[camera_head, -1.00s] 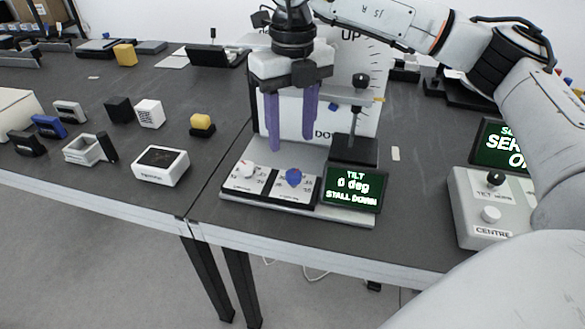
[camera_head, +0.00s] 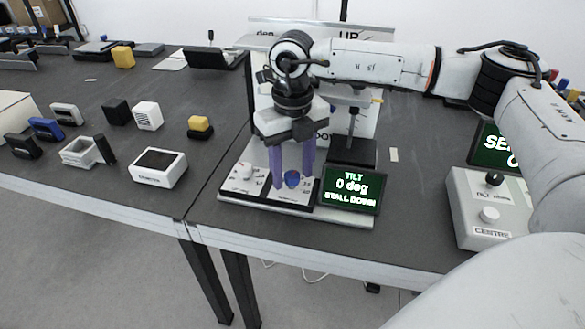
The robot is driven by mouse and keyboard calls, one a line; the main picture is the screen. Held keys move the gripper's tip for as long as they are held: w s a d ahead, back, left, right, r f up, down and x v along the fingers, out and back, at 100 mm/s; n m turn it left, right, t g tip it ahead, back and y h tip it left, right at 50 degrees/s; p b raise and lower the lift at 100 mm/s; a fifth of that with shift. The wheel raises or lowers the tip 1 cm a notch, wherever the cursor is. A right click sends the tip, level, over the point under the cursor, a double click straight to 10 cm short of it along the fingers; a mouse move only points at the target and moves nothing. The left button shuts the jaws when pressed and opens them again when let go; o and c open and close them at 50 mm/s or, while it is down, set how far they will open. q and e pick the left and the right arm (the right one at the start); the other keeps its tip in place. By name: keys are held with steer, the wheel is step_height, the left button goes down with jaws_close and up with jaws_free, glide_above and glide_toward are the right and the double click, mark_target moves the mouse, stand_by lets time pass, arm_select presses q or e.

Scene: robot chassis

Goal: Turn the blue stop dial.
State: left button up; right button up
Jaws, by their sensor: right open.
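The blue stop dial (camera_head: 292,179) sits on a white scale plate at the front of the tilt device, beside a white dial (camera_head: 245,171). My right gripper (camera_head: 293,182) points down with its two purple fingers apart, one to the left of the blue dial and one at its right and slightly behind. I cannot tell whether either finger touches the dial. A small screen (camera_head: 350,188) to the right reads "TILT 0 deg STALL DOWN". My left gripper is not in view.
A grey control box (camera_head: 490,215) with a black and a white knob stands at the right. A white box with a dark screen (camera_head: 158,167), a yellow-topped block (camera_head: 200,125) and several small parts lie on the left table. The table's front edge is close to the dials.

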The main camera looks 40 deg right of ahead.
steer(key=shift+c, duration=0.4)
steer(key=c, duration=1)
steer(key=shift+n, duration=0.3)
steer(key=n, duration=0.3)
steer(key=shift+n, duration=0.3)
steer(key=n, duration=0.3)
steer(key=shift+n, duration=0.3)
steer(key=n, duration=0.4)
steer(key=shift+d+b, duration=0.1)
steer(key=shift+b, duration=0.3)
steer(key=shift+w+n, duration=0.1)
steer(key=shift+n, duration=1.8)
